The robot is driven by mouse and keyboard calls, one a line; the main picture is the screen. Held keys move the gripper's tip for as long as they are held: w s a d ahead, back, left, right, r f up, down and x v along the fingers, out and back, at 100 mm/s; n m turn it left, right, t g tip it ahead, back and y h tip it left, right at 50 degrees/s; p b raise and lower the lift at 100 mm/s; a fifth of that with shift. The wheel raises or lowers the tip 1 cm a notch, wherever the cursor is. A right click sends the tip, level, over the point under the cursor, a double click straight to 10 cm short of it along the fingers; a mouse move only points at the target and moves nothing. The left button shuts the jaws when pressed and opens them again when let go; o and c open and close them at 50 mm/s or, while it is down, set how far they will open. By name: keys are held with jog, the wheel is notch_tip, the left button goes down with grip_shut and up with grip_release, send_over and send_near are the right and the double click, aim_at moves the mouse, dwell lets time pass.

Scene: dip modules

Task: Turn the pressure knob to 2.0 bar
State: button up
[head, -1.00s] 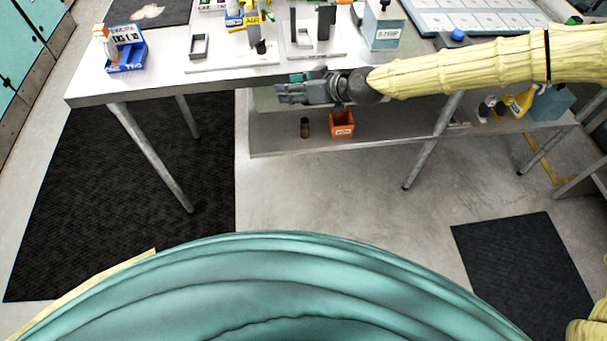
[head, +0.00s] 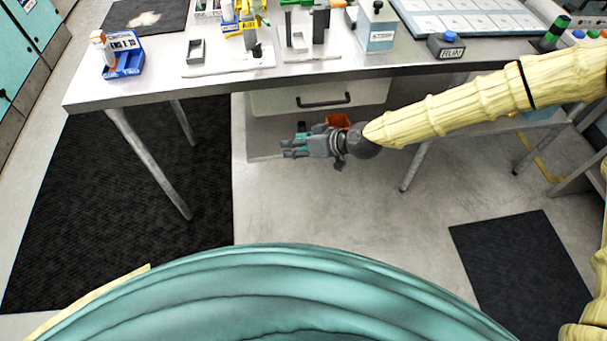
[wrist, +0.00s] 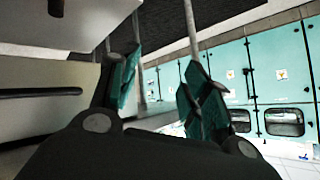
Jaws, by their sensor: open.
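My gripper (head: 290,148) is in front of the table, below the level of its top, and points left in the head view. It is open and empty, with its two teal-padded fingers apart; they also show in the wrist view (wrist: 160,92). I cannot make out a pressure knob for certain in either view. A yellow device with an "AIR" label (head: 250,27) stands at the back of the table in the head view, cut by the top edge of the picture. My gripper is well apart from it, lower and to the right.
The table (head: 150,88) has a drawer with a dark handle (head: 325,100) under it, close to my gripper. An orange bin (head: 338,121) is partly hidden behind my gripper. On the tabletop stand a blue bin (head: 124,66), a dispenser (head: 377,30) and a RUN button box (head: 447,48).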

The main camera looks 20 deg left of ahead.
jog(key=s+d+f+m+h, duration=0.1)
jog(key=s+d+f, duration=0.3)
jog(key=f, duration=0.1)
jog(key=shift+s+f+m, duration=0.25)
jog(key=shift+f+m, duration=0.05)
jog(key=shift+d, duration=0.1)
